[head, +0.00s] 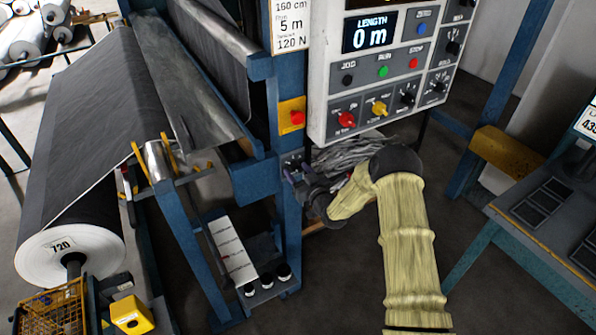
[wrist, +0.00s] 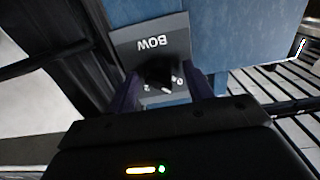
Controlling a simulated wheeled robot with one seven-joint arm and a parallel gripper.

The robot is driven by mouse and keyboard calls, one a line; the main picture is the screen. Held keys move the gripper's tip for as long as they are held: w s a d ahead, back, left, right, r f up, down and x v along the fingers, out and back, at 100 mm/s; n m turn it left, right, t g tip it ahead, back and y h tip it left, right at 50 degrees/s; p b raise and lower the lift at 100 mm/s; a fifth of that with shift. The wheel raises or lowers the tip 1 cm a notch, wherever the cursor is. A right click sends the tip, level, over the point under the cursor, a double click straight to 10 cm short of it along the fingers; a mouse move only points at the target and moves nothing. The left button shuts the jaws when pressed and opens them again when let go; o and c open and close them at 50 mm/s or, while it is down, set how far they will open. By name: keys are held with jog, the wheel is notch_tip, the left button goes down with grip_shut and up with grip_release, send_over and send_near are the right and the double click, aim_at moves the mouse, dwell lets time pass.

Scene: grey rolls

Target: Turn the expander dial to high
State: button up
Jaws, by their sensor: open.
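A black dial (wrist: 160,74) sits on a grey plate (wrist: 138,44) marked BOW, which shows upside down in the wrist view. Small marks flank the dial, with a 0 at its right; its exact setting is hard to read. My gripper (wrist: 163,92) is open, with one dark purple finger on each side of the dial; I cannot tell if they touch it. In the head view my gripper (head: 292,174) is at the blue post (head: 288,225), just under the yellow plate, and largely hides the dial. No label reading "expander" is legible.
A control panel (head: 390,70) with a LENGTH display, buttons and several knobs hangs above my arm. A red button on a yellow plate (head: 292,115) is just above my gripper. The dark fabric roll (head: 70,250) is at left, a blue-legged table (head: 545,215) at right.

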jog(key=shift+w+d, duration=0.1)
jog(key=shift+d, duration=0.1)
jog(key=c, duration=1)
jog(key=shift+o, duration=0.2)
